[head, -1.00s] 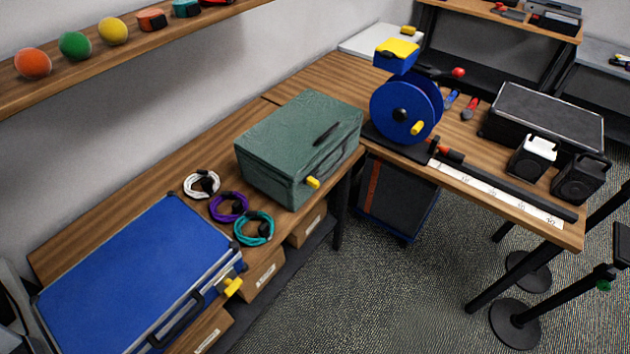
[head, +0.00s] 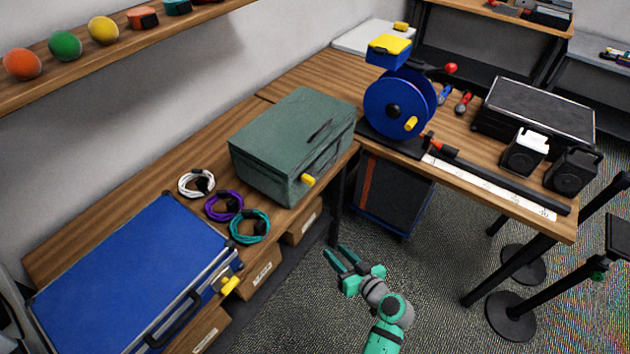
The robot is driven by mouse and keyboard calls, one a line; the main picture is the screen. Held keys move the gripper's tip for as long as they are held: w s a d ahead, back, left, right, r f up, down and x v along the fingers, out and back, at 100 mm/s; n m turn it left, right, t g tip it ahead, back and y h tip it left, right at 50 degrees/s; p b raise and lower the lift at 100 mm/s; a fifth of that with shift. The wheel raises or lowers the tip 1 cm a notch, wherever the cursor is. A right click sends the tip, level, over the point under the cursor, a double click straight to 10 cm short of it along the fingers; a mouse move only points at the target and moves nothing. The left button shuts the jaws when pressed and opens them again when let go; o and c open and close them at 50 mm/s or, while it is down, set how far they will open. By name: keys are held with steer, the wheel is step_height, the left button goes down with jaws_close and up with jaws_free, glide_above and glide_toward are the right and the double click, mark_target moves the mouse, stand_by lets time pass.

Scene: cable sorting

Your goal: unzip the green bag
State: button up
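The green bag (head: 285,137) is a box-shaped case on the wooden bench, its lid closed. A dark handle shows on its top and front edge. A yellow pull tab (head: 308,180) sits at its lower front corner. My gripper (head: 340,258) is teal, in front of the bench and below the bag, over the carpet. Its two fingers are apart with nothing between them, and it does not touch the bag.
A blue case (head: 130,275) lies at the left. White (head: 197,183), purple (head: 224,205) and teal (head: 250,226) cable coils lie between it and the bag. A blue reel (head: 400,105) stands right of the bag. Carpet (head: 420,270) is open in front.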

steer(key=w+d+r+n+y, duration=0.1)
steer(key=w+r+n+y, duration=0.4)
steer(key=r, duration=0.6)
steer(key=n+g+y, duration=0.1)
steer(key=n+y, duration=0.1)
glide_toward(314, 181)
steer(key=x, duration=0.9)
steer(key=shift+w+a+r, duration=0.1)
steer(key=shift+a+r, duration=0.1)
steer(key=shift+a, duration=0.1)
jaws_close()
